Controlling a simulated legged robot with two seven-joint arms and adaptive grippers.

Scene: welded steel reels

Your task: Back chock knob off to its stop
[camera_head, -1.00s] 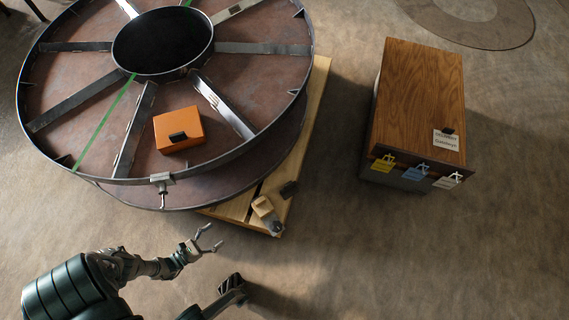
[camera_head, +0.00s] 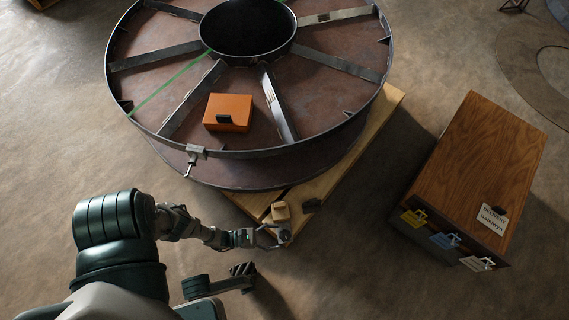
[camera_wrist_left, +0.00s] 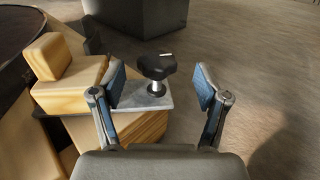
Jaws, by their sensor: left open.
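The chock is a pale wooden block (camera_wrist_left: 75,75) on the pallet corner, with a grey metal plate (camera_wrist_left: 144,98) along it. A black lobed knob (camera_wrist_left: 156,67) with a white mark stands on a short post on that plate. In the head view the chock (camera_head: 281,211) is small and the knob is partly hidden by the gripper. My left gripper (camera_head: 270,237) is at the chock. In the wrist view the left gripper (camera_wrist_left: 160,92) is open, its blue-padded fingers on either side of the knob, with a gap to the right finger.
The steel reel (camera_head: 262,153) lies on the wooden pallet (camera_head: 352,150), with an orange box (camera_head: 228,112) on it and a clamp (camera_head: 193,158) on its rim. A wooden cabinet (camera_head: 480,155) with tags stands right. Floor between is clear.

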